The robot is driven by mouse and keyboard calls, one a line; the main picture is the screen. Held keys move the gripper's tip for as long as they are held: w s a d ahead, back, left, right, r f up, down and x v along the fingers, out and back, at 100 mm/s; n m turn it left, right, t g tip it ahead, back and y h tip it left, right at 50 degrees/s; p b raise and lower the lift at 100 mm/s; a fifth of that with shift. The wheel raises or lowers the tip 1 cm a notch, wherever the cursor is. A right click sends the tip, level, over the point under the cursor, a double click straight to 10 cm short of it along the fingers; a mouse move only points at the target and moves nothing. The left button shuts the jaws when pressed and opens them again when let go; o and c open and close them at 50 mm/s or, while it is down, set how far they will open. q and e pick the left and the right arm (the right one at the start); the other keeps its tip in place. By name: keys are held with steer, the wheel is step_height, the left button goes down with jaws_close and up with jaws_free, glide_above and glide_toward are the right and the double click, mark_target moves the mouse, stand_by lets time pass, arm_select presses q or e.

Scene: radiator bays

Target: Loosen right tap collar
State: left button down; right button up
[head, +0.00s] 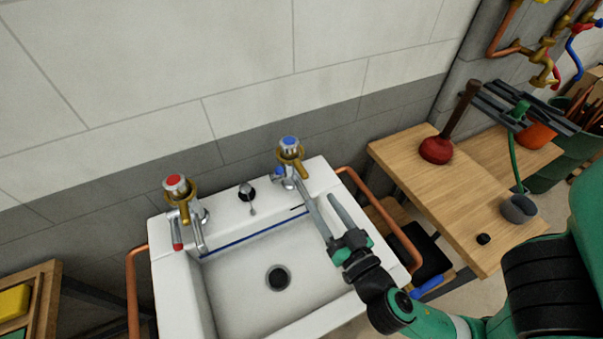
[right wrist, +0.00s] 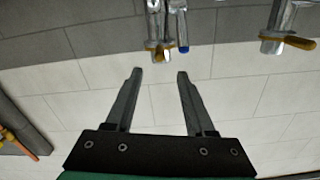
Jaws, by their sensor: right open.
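The right tap (head: 288,172) stands at the back right of the white sink, with a blue cap (head: 289,141) and a brass collar (head: 291,152) under it. My right gripper (head: 316,190) is open and empty, its fingers pointing up toward this tap from the front right. One finger passes close to the tap body in the head view; contact cannot be told. In the right wrist view the tap's brass collar (right wrist: 157,53) lies just beyond the gap between the open fingertips (right wrist: 159,74). My left gripper is out of view.
The left tap (head: 182,196) has a red cap. The sink (head: 255,292) basin is empty. Copper pipes (head: 383,215) run beside the sink. A wooden bench (head: 425,190) at the right holds a red plunger (head: 437,150). A tiled wall stands behind the taps.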

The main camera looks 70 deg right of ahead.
mark_target(307, 179)
steer(key=p+x, duration=0.2)
steer(key=x, duration=0.9)
steer(key=shift+d, duration=0.1)
jaws_close()
stand_by(1.0)
